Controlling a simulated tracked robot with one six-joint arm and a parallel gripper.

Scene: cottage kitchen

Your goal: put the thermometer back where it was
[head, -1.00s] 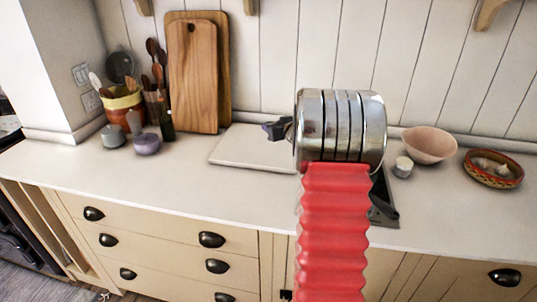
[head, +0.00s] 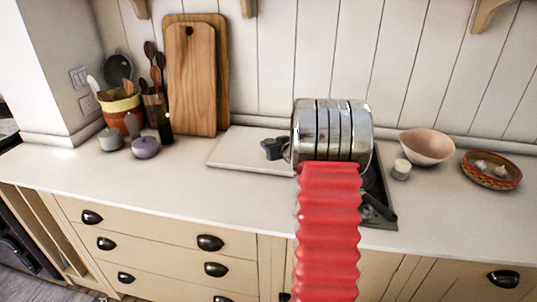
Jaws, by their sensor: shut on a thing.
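No thermometer shows in the head view. My arm, with its silver cylinder and red ribbed sleeve, stands in front of the middle of the counter (head: 440,211) and covers part of it. My gripper's jaws cannot be made out; they seem hidden behind the arm. A small dark piece sticks out left of the cylinder and seems to be part of my arm. What the gripper holds is not visible.
A pale board (head: 235,150) lies left of my arm. A dark recess or tray (head: 378,208) shows right of it. A small white pot (head: 401,169), pink bowl (head: 427,147) and patterned dish (head: 491,170) stand right. Lidded pots and a utensil crock (head: 121,106) stand left.

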